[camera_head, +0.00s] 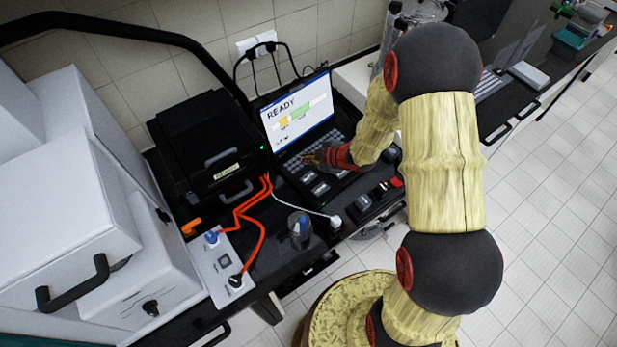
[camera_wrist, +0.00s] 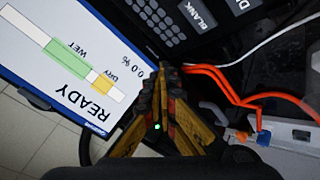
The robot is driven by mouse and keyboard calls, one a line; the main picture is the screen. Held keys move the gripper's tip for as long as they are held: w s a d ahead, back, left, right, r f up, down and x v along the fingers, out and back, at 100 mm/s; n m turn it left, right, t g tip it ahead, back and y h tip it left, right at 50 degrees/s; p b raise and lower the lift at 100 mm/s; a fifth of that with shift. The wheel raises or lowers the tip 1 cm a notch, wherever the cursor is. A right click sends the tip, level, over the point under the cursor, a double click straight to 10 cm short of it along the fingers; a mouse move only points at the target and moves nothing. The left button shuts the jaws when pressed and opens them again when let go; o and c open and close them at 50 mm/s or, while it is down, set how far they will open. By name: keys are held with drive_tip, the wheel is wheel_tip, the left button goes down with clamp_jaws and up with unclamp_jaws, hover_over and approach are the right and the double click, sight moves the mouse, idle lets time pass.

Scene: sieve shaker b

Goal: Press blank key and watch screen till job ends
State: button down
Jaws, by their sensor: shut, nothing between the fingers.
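The screen (camera_head: 297,112) stands open on the bench and reads READY. In the wrist view the screen (camera_wrist: 65,60) shows READY, 0.0 % and a bar with a green WET part and a yellow DRY part. The BLANK key (camera_wrist: 199,14) is a dark key with white lettering at the top of the wrist view, beside a block of small keys. In the head view the larger keys are too small to read. My gripper (camera_head: 314,157) is shut and empty over the keyboard, apart from the BLANK key. Its closed fingers also show in the wrist view (camera_wrist: 162,78).
A black instrument (camera_head: 210,145) stands left of the screen. Orange cables (camera_head: 240,212) run from it to a white socket box (camera_head: 218,265). A glass beaker (camera_head: 300,228) stands near the front edge. Large white cabinets (camera_head: 60,200) fill the left side.

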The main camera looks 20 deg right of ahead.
sight(307, 179)
wheel_tip(307, 179, down, 9)
drive_tip(key=b, duration=0.7)
drive_tip(key=shift+r, duration=0.1)
drive_tip(key=shift+b, duration=0.35)
idle(1.0)
drive_tip(key=shift+f, duration=0.45)
drive_tip(key=shift+f+b, duration=0.45)
drive_tip(key=shift+b, duration=0.1)
idle(0.5)
drive_tip(key=shift+r, duration=0.1)
drive_tip(key=shift+r+p, duration=0.75)
drive_tip(key=shift+r, duration=0.05)
drive_tip(key=shift+r, duration=0.1)
